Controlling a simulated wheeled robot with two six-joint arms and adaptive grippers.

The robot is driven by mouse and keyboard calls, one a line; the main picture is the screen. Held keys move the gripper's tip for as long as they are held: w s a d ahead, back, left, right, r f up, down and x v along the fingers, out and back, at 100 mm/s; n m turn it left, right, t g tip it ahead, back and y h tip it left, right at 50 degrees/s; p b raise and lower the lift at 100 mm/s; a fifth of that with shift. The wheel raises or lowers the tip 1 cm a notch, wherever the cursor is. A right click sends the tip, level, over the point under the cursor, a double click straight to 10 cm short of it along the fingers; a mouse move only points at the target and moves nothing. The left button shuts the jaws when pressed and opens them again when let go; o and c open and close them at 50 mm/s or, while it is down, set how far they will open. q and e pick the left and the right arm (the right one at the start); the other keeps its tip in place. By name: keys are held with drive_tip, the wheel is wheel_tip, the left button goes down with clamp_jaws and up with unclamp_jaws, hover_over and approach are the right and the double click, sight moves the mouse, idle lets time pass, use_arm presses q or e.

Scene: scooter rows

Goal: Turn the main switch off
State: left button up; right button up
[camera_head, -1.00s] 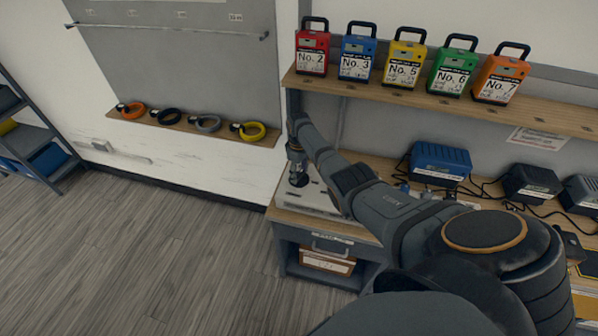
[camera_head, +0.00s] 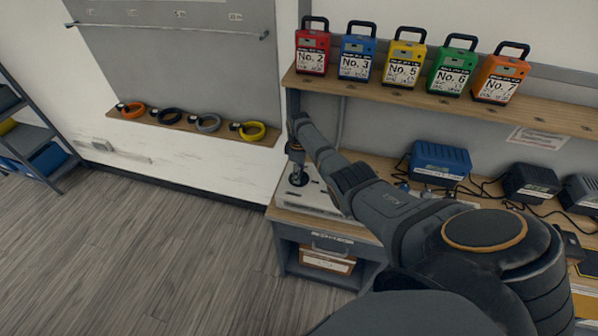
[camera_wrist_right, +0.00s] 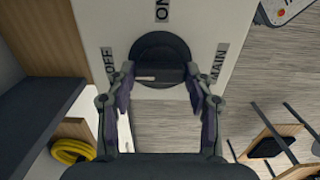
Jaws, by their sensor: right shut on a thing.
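The main switch is a dark round knob (camera_wrist_right: 160,52) on a pale panel (camera_wrist_right: 125,18) in the right wrist view. The panel has an ON label at the top, an OFF label on the left and a MAIN label on the right. A short pale mark on the knob lies left of its middle, on the OFF side. My right gripper (camera_wrist_right: 160,84) has one finger on each side of the knob and is shut on it. In the head view my right gripper (camera_head: 297,177) points down at the white panel (camera_head: 315,199); it largely hides the knob. My left gripper is out of view.
A wooden shelf (camera_head: 560,118) with several numbered lockout boxes hangs above the workbench. A blue charger (camera_head: 440,163) and dark boxes with cables stand right of my right arm. Coiled cables lie on a wall ledge (camera_head: 190,128). The floor at left is clear.

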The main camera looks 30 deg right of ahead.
drive_tip(key=o, duration=1.2)
drive_tip(key=shift+c, duration=0.2)
wheel_tip(320, 180, up, 12)
